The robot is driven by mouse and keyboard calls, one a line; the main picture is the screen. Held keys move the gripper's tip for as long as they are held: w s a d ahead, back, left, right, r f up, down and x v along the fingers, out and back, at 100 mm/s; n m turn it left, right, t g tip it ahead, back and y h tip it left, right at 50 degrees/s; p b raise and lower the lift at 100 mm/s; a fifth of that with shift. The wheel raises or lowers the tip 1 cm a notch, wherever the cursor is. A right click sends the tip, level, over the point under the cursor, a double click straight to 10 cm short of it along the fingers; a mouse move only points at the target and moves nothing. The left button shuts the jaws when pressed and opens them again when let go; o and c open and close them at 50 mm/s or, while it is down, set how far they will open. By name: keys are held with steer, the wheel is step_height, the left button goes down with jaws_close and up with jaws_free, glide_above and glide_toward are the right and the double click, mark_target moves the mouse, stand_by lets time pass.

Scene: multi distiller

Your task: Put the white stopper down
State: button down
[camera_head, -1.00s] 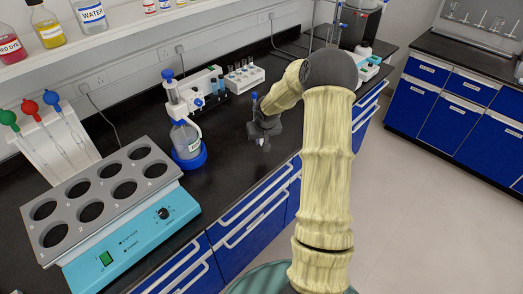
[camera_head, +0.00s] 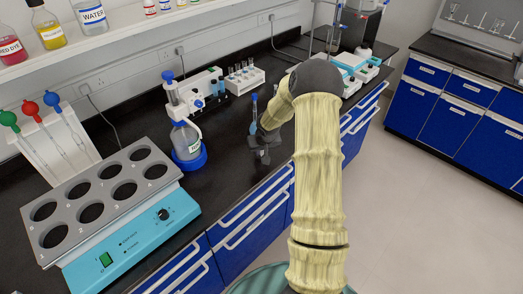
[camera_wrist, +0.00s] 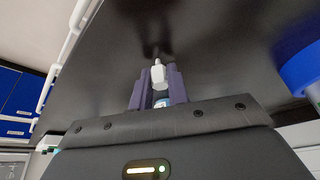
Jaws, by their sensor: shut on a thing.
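The white stopper (camera_wrist: 158,74) is between the two dark fingers of my gripper (camera_wrist: 157,82) in the wrist view, with its narrow tip pointing at the black bench top (camera_wrist: 205,50). A dark reflection shows on the bench just beyond the tip. I cannot tell whether the tip touches the bench. In the head view my gripper (camera_head: 264,155) is low over the bench (camera_head: 225,180), close to its front edge and right of the glass bottle. The stopper is too small to make out clearly there.
A bottle (camera_head: 186,140) on a blue base stands left of my gripper. A blue-topped item (camera_head: 254,108) stands just behind it. A test tube rack (camera_head: 243,78) is farther back. A heating block (camera_head: 105,200) fills the left front. Bare bench lies between.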

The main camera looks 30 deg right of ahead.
steer(key=shift+f, duration=0.15)
steer(key=c, duration=1.3)
jaws_free()
steer(key=shift+c, duration=0.2)
steer(key=v, duration=1.2)
steer(key=shift+w+a, duration=0.1)
